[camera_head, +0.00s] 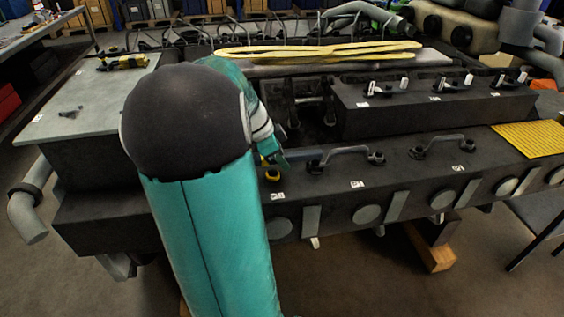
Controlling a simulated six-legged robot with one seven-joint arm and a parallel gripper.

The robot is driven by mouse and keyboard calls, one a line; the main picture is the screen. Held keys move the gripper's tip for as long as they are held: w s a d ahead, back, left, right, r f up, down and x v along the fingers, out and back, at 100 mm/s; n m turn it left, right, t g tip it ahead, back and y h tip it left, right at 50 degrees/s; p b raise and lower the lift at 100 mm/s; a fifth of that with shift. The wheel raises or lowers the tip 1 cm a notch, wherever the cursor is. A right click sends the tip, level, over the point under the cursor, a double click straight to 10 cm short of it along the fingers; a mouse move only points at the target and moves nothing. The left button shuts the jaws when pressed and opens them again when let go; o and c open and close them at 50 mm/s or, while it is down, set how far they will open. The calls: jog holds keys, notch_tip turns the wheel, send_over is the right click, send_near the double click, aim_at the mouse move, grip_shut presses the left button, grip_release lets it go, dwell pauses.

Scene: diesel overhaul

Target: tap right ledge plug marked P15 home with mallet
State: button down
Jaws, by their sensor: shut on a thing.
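My teal arm fills the left middle of the head view, and my gripper (277,159) is at its far end, low over the front ledge (410,185). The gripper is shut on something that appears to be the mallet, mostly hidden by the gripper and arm. A small yellow and black plug (273,175) stands on the ledge just below the gripper. A white label (278,196) lies in front of it, too small to read. I cannot tell whether the gripper or its load touches the plug.
Behind is a raised block (430,105) with several fittings. Yellow straps (320,48) lie across the engine. A grey plate (85,100) holds a yellow tool (122,62). A yellow mat (530,138) is far right.

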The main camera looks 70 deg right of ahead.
jog(key=shift+r, duration=1)
jog(key=shift+r, duration=0.5)
